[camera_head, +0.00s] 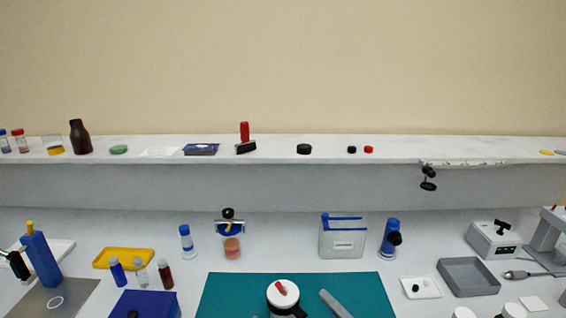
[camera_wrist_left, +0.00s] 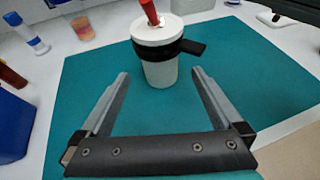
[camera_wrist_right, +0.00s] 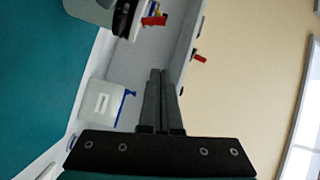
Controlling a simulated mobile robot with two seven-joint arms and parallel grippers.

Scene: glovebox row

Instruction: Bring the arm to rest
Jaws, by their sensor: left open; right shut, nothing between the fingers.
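My right gripper (camera_head: 325,294) shows in the head view as a grey bar at the bottom edge, over the teal mat (camera_head: 225,290), right of a white lidded cup (camera_head: 283,297). In the right wrist view its fingers (camera_wrist_right: 159,75) are together with nothing between them. My left gripper (camera_wrist_left: 160,74) is open in the left wrist view, over the mat. The white cup (camera_wrist_left: 160,72), with a black band, side tab and red piece on top, stands beyond and between its fingertips. The fingers are not closed on it. The left gripper cannot be made out in the head view.
Behind the mat stand a clear box with blue trim (camera_head: 342,240) and a blue-capped bottle (camera_head: 390,238). Left are a yellow tray (camera_head: 124,258) and small bottles. Right are a grey tray (camera_head: 468,277) and instruments. A shelf (camera_head: 270,158) crosses the back.

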